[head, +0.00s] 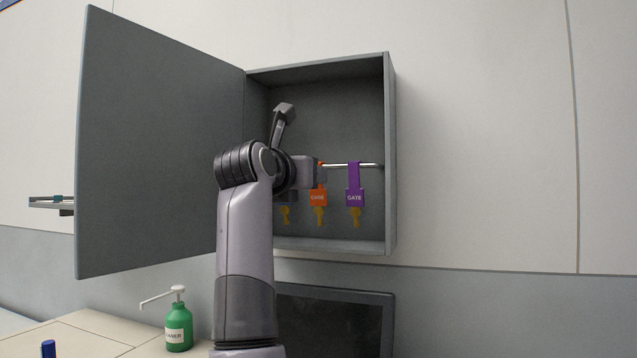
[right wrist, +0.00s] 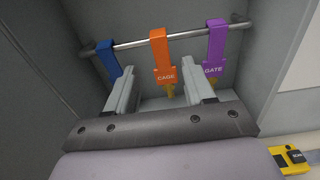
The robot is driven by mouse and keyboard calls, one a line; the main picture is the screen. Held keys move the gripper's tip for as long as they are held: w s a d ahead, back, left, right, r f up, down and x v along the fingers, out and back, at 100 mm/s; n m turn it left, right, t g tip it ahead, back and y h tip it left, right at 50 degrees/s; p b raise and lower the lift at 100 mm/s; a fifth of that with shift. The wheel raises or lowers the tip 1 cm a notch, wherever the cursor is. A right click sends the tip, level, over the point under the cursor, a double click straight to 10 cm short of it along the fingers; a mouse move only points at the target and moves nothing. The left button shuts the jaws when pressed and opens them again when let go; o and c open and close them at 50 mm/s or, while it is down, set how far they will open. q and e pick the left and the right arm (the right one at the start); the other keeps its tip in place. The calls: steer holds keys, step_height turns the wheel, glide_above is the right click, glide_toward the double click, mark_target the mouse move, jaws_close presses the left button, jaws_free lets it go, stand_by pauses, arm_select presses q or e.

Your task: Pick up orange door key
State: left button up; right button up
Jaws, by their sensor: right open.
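The orange door key, with a tag marked CAGE (head: 318,198) and a brass key below it, hangs by an orange strap from a rail in the open grey wall cabinet. In the right wrist view the orange tag (right wrist: 165,75) hangs between my right gripper's fingers. My right gripper (head: 312,172) is open, with one finger on each side of the tag and gaps visible. In the head view it covers the upper strap. My left gripper is not in view.
A purple GATE key (head: 354,198) hangs close to the right, and a blue one (right wrist: 108,56) close to the left. The cabinet door (head: 150,150) stands open at left. A green pump bottle (head: 178,328) and dark screen (head: 335,322) are below.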

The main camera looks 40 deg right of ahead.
mark_target(319, 194)
steer(key=p+x, duration=0.1)
steer(key=x, duration=0.3)
steer(key=shift+d+f, duration=0.1)
steer(key=shift+d, duration=0.15)
steer(key=shift+c, duration=0.3)
jaws_close()
